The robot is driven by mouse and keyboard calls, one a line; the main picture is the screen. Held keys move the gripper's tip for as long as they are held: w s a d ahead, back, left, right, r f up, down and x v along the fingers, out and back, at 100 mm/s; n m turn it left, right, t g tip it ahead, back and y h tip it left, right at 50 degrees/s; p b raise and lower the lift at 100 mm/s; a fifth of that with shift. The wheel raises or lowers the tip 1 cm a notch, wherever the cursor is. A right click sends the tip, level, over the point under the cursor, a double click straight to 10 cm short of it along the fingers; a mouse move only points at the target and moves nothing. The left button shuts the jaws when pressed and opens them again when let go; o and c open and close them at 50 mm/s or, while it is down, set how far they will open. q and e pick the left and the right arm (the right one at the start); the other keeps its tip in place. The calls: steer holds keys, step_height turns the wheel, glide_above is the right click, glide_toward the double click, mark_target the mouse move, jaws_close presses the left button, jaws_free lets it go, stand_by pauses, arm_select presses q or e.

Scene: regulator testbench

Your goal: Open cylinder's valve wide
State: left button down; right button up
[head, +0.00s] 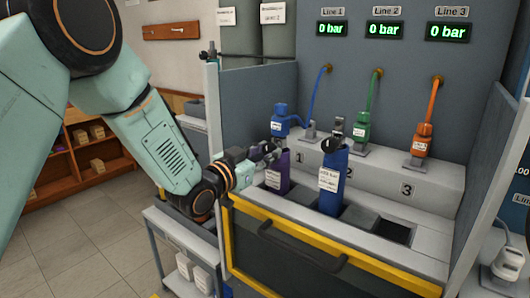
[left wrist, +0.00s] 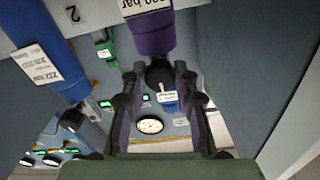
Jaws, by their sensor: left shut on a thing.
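A purple cylinder (head: 277,174) with a white label stands in the first slot of the bench, by the number 1. Its dark valve knob (left wrist: 160,72) shows in the left wrist view, between the two fingers of my left gripper (left wrist: 160,76). My left gripper (head: 264,156) reaches in from the left in the head view and is shut on this knob at the cylinder's top. The fingers partly hide the knob in the head view. A blue cylinder (head: 332,185) with a dark knob on top stands upright to its right. My right gripper is not in view.
Three displays (head: 383,30) read 0 bar. The third slot (head: 396,231) looks empty. A yellow-edged front with a dark handle (head: 300,248) is below.

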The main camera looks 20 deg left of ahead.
arm_select(q)
steer(key=n+p, duration=0.2)
steer(key=shift+n, duration=0.4)
steer(key=n+p, duration=0.2)
steer(key=n, duration=0.1)
steer(key=shift+s+n+p, duration=0.1)
steer(key=shift+n+p, duration=0.2)
steer(key=shift+p, duration=0.05)
steer(key=n+p, duration=0.2)
steer(key=n, duration=0.1)
steer(key=shift+d+n, duration=0.1)
steer(key=shift+n, duration=0.2)
steer(key=n+p, duration=0.1)
steer(key=n, duration=0.2)
steer(key=shift+n+p, duration=0.3)
steer(key=shift+p, duration=0.1)
steer(key=n+p, duration=0.2)
steer(key=n, duration=0.3)
steer(key=shift+d, duration=0.1)
steer(key=shift+r+n+p, duration=0.1)
steer(key=shift+n+p, duration=0.6)
steer(key=shift+n, duration=1.7)
steer(key=c, duration=1)
jaws_free()
